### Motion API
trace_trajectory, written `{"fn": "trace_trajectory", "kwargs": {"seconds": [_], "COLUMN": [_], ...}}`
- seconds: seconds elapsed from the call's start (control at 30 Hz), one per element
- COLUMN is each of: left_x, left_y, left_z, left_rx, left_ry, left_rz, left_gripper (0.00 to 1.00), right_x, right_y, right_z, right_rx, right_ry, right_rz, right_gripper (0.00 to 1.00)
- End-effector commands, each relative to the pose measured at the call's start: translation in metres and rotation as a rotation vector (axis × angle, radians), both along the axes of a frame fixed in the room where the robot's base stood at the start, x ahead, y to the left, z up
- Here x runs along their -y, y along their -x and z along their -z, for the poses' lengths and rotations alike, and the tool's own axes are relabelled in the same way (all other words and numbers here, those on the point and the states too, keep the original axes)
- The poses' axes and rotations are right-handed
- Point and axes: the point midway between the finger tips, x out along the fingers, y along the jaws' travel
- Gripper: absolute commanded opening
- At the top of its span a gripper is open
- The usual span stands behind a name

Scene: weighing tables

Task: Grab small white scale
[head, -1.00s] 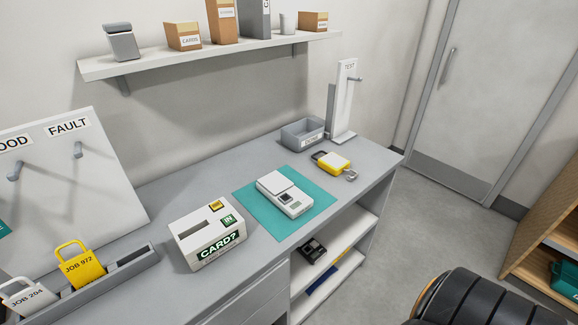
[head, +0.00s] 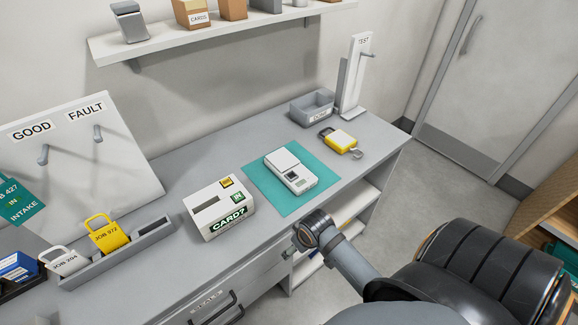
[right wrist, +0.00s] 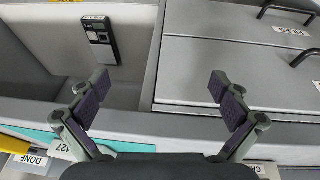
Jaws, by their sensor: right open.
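The small white scale (head: 291,170) lies flat on a teal mat (head: 262,188) on the grey desk in the head view. It has a pale square plate at its back and a small dark display at its front. My right gripper is open and empty in the right wrist view (right wrist: 158,84), facing the desk's front edge, shelf and drawers. In the head view my right wrist (head: 315,232) is in front of the desk, below and right of the mat, apart from the scale; its fingers are hard to make out there. My left gripper is out of view.
A white CARD? box (head: 219,209) stands left of the mat. A yellow padlock-like item (head: 341,141), a grey tray (head: 312,106) and a TEST stand (head: 355,80) are behind to the right. A dark device (right wrist: 100,40) lies in the shelf space below the desktop.

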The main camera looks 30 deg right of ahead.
Motion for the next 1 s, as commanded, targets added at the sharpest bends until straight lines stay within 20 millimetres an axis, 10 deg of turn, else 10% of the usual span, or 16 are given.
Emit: {"fn": "trace_trajectory", "kwargs": {"seconds": [0.1, 0.43, 0.7, 1.0], "left_x": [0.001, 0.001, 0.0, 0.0], "left_y": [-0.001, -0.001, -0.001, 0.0], "left_z": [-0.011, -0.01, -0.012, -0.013], "left_rx": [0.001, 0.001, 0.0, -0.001], "left_ry": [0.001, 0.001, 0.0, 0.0], "left_rz": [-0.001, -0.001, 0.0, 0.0], "left_gripper": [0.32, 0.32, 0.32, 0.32], "right_x": [-0.001, 0.036, 0.096, 0.114], "right_y": [-0.018, -0.1, -0.173, -0.191], "right_z": [-0.057, -0.093, -0.165, -0.188], "right_rx": [0.03, 0.044, 0.079, 0.089], "right_ry": [-0.002, -0.023, -0.059, -0.087], "right_rz": [-0.037, -0.062, -0.018, 0.004], "right_gripper": [1.0, 1.0, 1.0, 1.0]}}
